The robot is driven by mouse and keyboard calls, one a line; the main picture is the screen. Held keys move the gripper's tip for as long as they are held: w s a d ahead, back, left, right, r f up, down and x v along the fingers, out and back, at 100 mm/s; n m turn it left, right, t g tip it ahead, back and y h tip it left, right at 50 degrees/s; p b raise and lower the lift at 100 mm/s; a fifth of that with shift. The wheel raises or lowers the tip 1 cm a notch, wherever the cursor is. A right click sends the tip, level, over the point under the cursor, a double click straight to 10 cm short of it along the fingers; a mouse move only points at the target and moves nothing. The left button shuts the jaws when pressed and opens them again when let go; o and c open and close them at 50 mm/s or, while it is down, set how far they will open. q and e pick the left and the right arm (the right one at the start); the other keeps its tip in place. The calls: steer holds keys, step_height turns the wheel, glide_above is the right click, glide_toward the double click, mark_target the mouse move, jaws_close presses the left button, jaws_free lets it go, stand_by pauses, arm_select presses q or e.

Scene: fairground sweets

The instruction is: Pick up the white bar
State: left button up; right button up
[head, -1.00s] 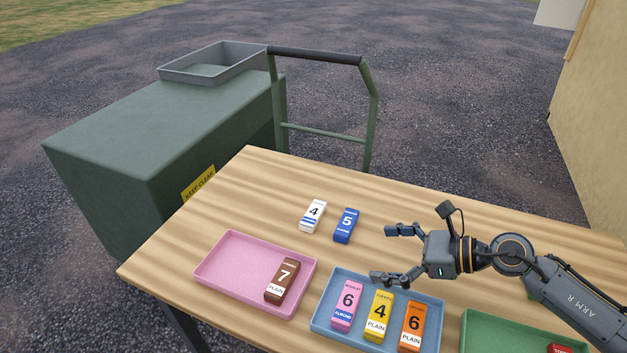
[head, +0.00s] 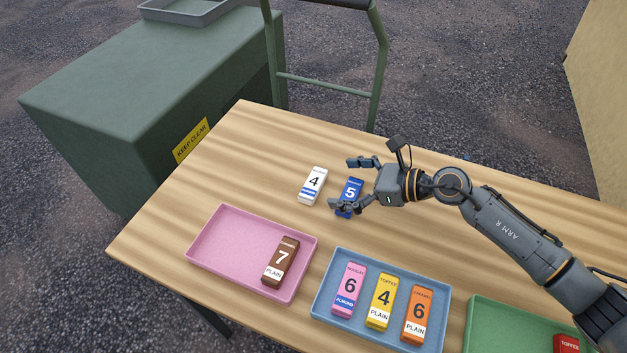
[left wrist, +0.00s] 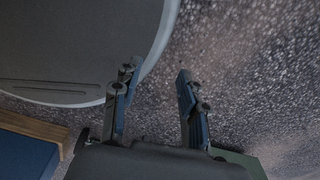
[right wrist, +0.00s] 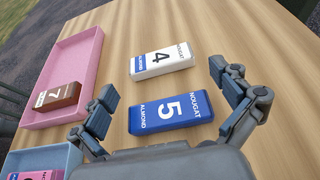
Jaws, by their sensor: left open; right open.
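The white bar (head: 312,184), marked with a 4 and a blue band, lies on the bare table behind the pink tray. In the right wrist view the white bar (right wrist: 162,61) reads "nougat" and "almond" and lies beyond the blue bar. The blue bar (right wrist: 170,112), marked 5, lies beside it, nearer my right gripper. My right gripper (head: 350,184) is open and empty, with its fingers over and around the blue bar, short of the white bar. My left gripper (left wrist: 158,95) is open and empty, over the ground and away from the table top.
A pink tray (head: 213,252) holds a brown bar (head: 281,262). A blue tray (head: 318,309) holds pink, yellow and orange bars. A green tray (head: 481,325) with a red bar (head: 566,343) is at right. A green cart (head: 130,95) stands behind the table's left side.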

mark_target(318, 183)
steer(key=shift+a+f, duration=0.1)
steer(key=shift+a, duration=0.15)
steer(key=p+x, duration=0.1)
steer(key=x, duration=0.3)
steer(key=shift+w+a+f, duration=0.1)
steer(key=shift+a+f, duration=0.2)
arm_select(q)
steer(key=shift+w+r, duration=0.5)
steer(key=shift+r, duration=0.3)
arm_select(e)
steer(key=shift+c, duration=0.8)
arm_select(q)
steer(key=shift+s, duration=0.2)
arm_select(e)
steer(key=c, duration=0.7)
